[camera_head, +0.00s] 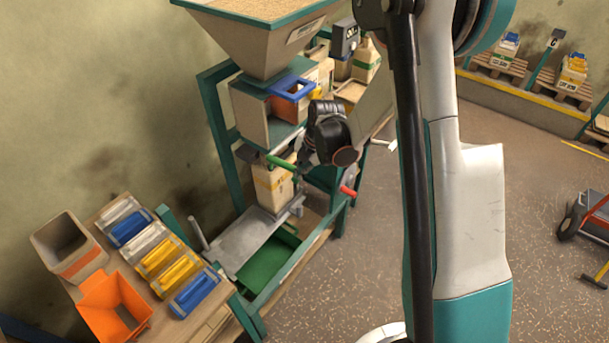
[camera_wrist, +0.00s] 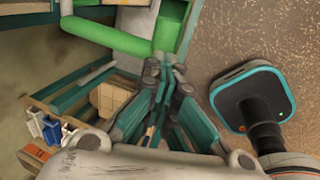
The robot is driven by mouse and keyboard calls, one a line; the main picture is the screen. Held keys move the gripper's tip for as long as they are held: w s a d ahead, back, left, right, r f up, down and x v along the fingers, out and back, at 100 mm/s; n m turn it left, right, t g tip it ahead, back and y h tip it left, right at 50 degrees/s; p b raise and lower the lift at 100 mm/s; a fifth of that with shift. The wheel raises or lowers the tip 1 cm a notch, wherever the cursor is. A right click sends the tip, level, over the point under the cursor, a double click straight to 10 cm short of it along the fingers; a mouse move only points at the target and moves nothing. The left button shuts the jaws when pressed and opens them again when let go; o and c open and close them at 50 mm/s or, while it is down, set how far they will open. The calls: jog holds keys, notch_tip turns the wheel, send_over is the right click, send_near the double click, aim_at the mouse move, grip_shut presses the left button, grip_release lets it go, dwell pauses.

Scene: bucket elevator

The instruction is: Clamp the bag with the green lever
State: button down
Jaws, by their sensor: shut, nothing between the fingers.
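The green lever (camera_head: 281,163) sticks out from the machine frame, just above and in front of the cream bag (camera_head: 272,188) with its yellow band. The bag stands upright under the spout on a grey plate. My gripper (camera_head: 302,158) is at the lever's right end; my wrist partly hides this area. In the wrist view the lever (camera_wrist: 105,38) is a thick green bar at the top left, and my shut, empty gripper (camera_wrist: 168,72) is just below its right end. I cannot tell whether they touch.
A red handle (camera_head: 348,191) juts out at the lower right of the frame. A blue-rimmed box (camera_head: 291,87) sits above the bag. A side table holds an orange bin (camera_head: 112,305) and blue and yellow clips.

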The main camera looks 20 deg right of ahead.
jog(key=f+b, duration=0.4)
jog(key=shift+s+d+f, duration=0.25)
jog(key=shift+s+f, duration=0.05)
jog(key=shift+f, duration=0.05)
jog(key=shift+r, duration=0.1)
